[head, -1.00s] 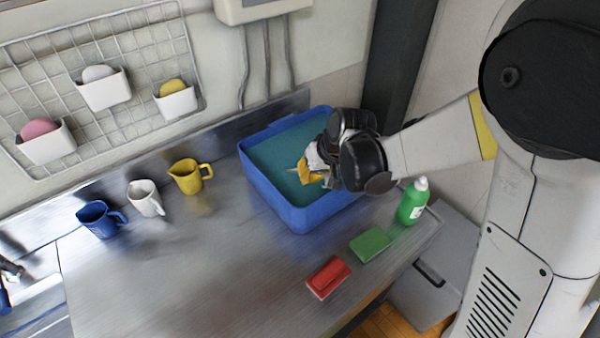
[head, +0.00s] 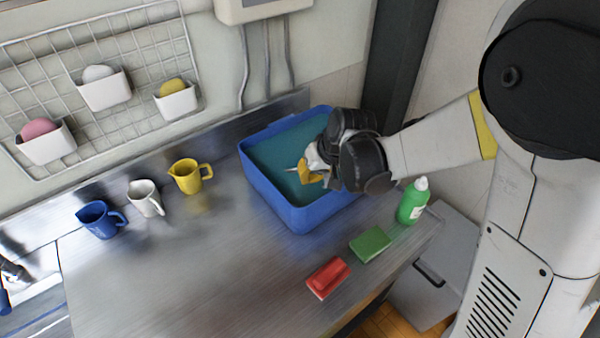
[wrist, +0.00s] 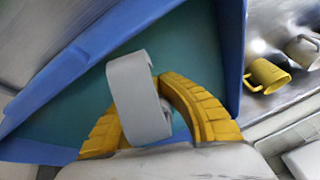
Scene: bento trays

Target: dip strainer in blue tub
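The blue tub (head: 297,217) stands on the metal counter and holds teal liquid. My gripper (head: 310,174) is over the tub's right part, its yellow fingers low inside the rim. In the wrist view, my gripper (wrist: 143,108) has its fingers closed around a pale grey curved piece (wrist: 135,92), which appears to be part of the strainer. In the head view only a thin pale edge of the strainer (head: 291,169) shows left of the fingers. The rest of it is hidden, and I cannot tell how deep it sits.
A yellow mug (head: 186,178), a white mug (head: 145,198) and a blue mug (head: 100,220) stand left of the tub. A green bottle (head: 411,204), a green sponge (head: 370,244) and a red block (head: 328,278) are at right and front. The front-left counter is clear.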

